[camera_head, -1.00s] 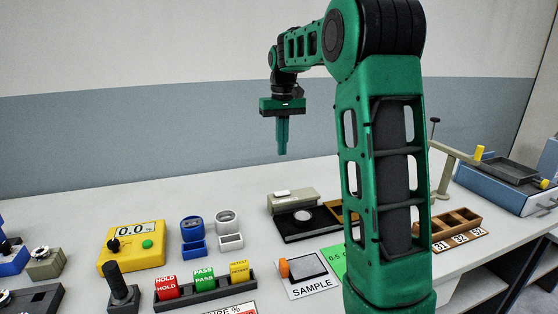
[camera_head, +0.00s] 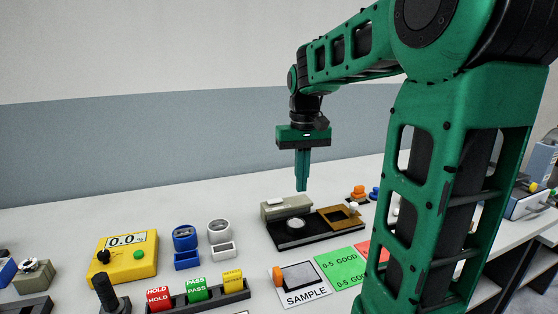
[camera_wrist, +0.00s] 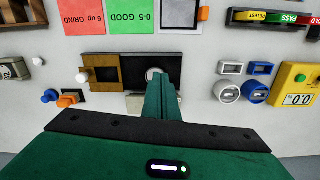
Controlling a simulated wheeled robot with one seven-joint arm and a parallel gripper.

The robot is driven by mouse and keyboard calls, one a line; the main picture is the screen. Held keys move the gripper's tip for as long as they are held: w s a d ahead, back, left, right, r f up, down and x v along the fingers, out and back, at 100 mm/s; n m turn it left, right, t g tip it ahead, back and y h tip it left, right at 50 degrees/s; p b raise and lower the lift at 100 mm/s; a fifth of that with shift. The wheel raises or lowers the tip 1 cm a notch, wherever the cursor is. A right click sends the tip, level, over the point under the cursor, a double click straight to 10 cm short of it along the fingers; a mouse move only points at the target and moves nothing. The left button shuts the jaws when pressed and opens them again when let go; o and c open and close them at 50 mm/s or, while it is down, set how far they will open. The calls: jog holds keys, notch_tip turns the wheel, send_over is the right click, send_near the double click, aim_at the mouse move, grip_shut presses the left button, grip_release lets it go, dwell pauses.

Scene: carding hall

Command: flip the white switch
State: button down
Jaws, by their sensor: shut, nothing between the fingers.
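A small white piece (camera_head: 275,201), which looks like the white switch, sits on top of a beige housing (camera_head: 297,208) at the back of a black instrument base (camera_head: 325,233). My gripper (camera_head: 303,188) is shut and empty, pointing down above this instrument, apart from it. In the wrist view my shut fingers (camera_wrist: 162,78) overlap the instrument's round light disc (camera_wrist: 152,73) and hide part of the beige housing (camera_wrist: 135,103). The white piece cannot be made out there.
A brown frame (camera_head: 345,217) with a white knob is at the instrument's right end. The sample card (camera_head: 305,297) and a green card (camera_head: 341,264) lie in front.

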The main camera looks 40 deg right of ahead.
jog(key=s+a+f, duration=0.1)
jog(key=s+f, duration=0.2)
jog(key=s, duration=0.4)
jog(key=s+a+f+m, duration=0.1)
jog(key=s+a+f, duration=0.1)
jog(key=s+f, duration=0.2)
jog(key=s+a+f, duration=0.1)
jog(key=s+f, duration=0.2)
jog(key=s, duration=0.6)
jog(key=shift+s+a+f+m, duration=0.25)
jog(key=shift+s+a+m, duration=0.05)
jog(key=shift+s+a, duration=0.1)
jog(key=shift+a, duration=0.1)
